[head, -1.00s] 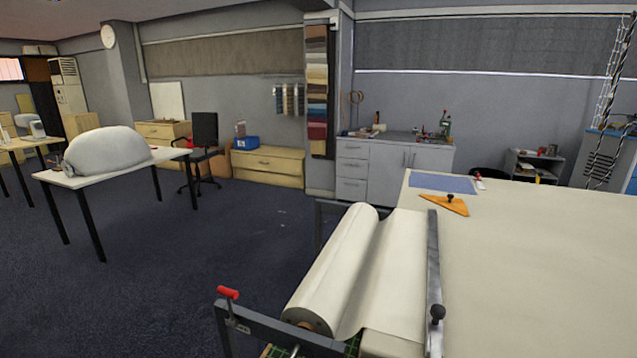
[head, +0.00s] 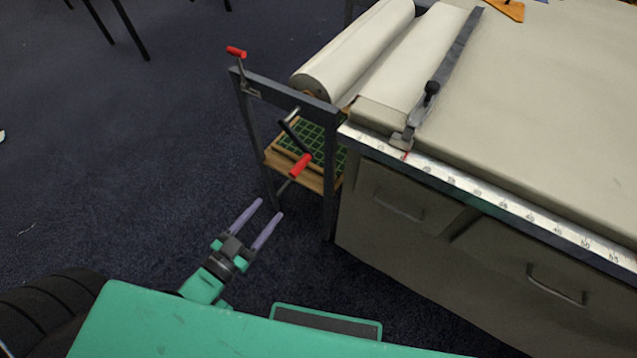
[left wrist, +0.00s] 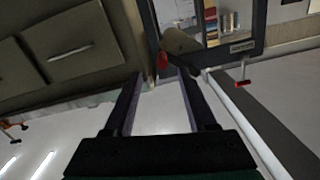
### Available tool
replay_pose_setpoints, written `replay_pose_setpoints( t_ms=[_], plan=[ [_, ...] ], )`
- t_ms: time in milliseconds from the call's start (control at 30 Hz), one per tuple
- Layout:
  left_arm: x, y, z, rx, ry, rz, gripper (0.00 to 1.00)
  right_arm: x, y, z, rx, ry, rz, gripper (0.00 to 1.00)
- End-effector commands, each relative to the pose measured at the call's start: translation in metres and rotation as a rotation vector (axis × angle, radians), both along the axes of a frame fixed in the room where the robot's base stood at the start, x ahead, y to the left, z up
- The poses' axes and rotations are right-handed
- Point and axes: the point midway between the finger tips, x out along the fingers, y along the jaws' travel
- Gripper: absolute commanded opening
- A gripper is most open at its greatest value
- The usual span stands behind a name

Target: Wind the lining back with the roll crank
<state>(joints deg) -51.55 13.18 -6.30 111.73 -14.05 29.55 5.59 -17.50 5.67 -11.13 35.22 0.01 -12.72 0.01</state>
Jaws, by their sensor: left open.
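The pale lining roll (head: 355,50) lies in a grey metal frame at the left end of the table, with lining running from it onto the tabletop. A dark crank with a red handle (head: 301,166) hangs on the near side of the frame, below the roll. A second, smaller red handle (head: 237,52) stands on the frame's left corner. My left gripper (head: 270,208) is open and empty, below and left of the lower red handle, apart from it. In the left wrist view a red handle (left wrist: 162,61) shows beyond the open fingers; the roll's end (left wrist: 180,41) is behind it.
The cloth table (head: 545,110) has a ruler edge (head: 480,192) and drawers along its near side. A cutting bar with a black knob (head: 432,88) crosses the lining. A shelf with a green grid (head: 312,140) sits under the roll. Floor left of the frame is clear.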

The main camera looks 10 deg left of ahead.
Motion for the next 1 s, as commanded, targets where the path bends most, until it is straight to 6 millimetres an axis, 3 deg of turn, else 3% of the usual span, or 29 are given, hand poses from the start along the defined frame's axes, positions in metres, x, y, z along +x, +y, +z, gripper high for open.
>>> replay_pose_setpoints(
  t_ms=[67, 167, 367, 500, 700, 1000],
  plan=[
    [0.001, -0.004, 0.016, -0.009, -0.041, -0.013, 0.57, 0.001, 0.001, -0.002, 0.001, -0.002, 0.000, 0.88],
    [0.011, -0.008, 0.019, -0.011, -0.050, -0.014, 0.57, 0.003, 0.007, -0.001, 0.010, -0.005, -0.001, 0.88],
    [0.057, -0.025, 0.020, -0.012, -0.051, -0.013, 0.57, 0.009, 0.024, -0.001, 0.034, -0.017, 0.000, 0.88],
    [0.092, -0.039, 0.020, -0.010, -0.049, -0.012, 0.57, 0.009, 0.023, -0.001, 0.033, -0.017, 0.001, 0.88],
    [0.128, -0.054, 0.018, -0.010, -0.045, -0.012, 0.57, 0.008, 0.018, -0.001, 0.025, -0.016, 0.002, 0.88],
    [0.136, -0.057, 0.018, -0.010, -0.043, -0.013, 0.57, 0.008, 0.014, -0.001, 0.021, -0.014, -0.001, 0.88]
  ],
)
